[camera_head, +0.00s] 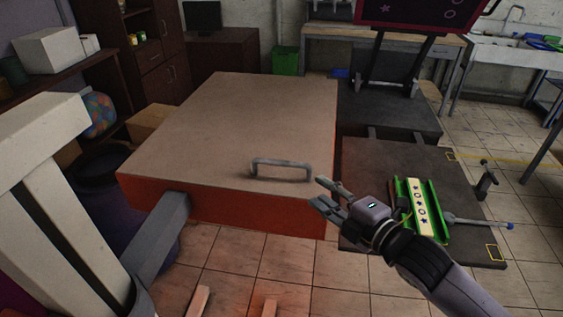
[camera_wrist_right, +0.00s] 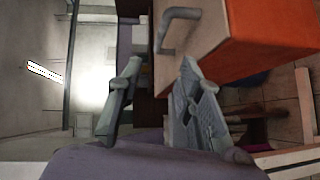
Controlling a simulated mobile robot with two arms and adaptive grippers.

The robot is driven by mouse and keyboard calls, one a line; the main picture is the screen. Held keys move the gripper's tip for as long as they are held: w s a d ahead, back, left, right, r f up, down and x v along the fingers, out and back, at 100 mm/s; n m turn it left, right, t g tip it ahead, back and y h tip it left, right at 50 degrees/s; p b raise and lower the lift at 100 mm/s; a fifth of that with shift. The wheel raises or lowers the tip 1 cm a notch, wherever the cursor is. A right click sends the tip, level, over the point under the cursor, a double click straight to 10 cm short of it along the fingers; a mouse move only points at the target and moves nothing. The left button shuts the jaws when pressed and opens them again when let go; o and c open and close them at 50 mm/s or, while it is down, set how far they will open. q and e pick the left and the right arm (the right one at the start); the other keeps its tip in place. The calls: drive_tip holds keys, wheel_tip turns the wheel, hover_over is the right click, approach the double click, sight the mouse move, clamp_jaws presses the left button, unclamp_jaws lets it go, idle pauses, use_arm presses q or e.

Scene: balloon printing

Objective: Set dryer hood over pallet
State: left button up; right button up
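The dryer hood (camera_head: 240,125) is a wide box with a tan top and glowing orange-red sides, in the middle of the head view. A grey bar handle (camera_head: 282,163) stands near its front right corner; the handle (camera_wrist_right: 167,32) also shows at the top of the wrist view. A dark flat pallet (camera_head: 375,185) lies to the hood's right; another dark slab (camera_head: 390,115) is behind it. My right gripper (camera_head: 318,191) is open and empty, just right of the handle and apart from it. Its spread fingers (camera_wrist_right: 160,66) show in the wrist view. My left gripper is out of view.
A green holder with a patterned strip (camera_head: 420,202) lies on the pallet, beside a rod with a blue tip (camera_head: 510,226). A dark red framed screen (camera_head: 420,12) stands at the back. A white post (camera_head: 35,150) stands at left.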

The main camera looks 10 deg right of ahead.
sight(283, 165)
drive_tip(key=p+x, duration=0.3)
drive_tip(key=x, duration=1.3)
drive_tip(key=shift+p, duration=0.4)
drive_tip(key=shift+c, duration=0.3)
clamp_jaws()
